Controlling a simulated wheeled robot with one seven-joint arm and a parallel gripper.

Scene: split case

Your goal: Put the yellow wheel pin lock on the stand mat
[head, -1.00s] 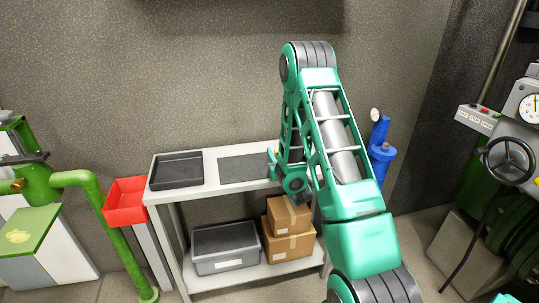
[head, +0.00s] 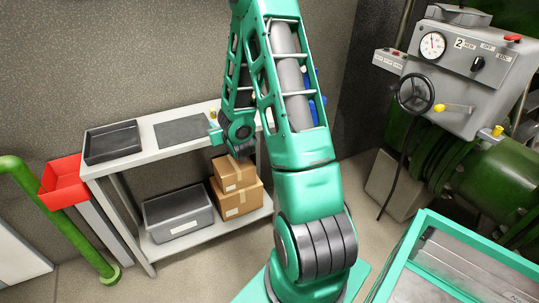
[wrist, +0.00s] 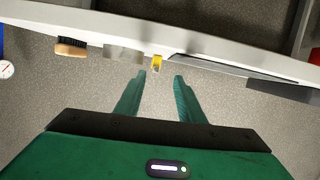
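A small yellow piece (head: 213,113) stands on the stand top, just right of the dark stand mat (head: 182,131). It also shows in the wrist view (wrist: 157,62), ahead of my gripper's fingers. More yellow parts are on the machine at right: a knob (head: 455,108) beside the handwheel and a piece (head: 497,131) lower down. I cannot tell for certain which is the wheel pin lock. My gripper (wrist: 160,77) is open and empty, apart from the stand's edge. In the wrist view the mat (wrist: 235,67) is a thin dark strip.
A black tray (head: 112,143) is on the stand's left end, with a red bin (head: 63,182) beside it. A brush (wrist: 72,46) lies on the stand top. A grey bin (head: 178,217) and cardboard boxes (head: 235,198) fill the lower shelf. The machine's handwheel (head: 415,93) is at right.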

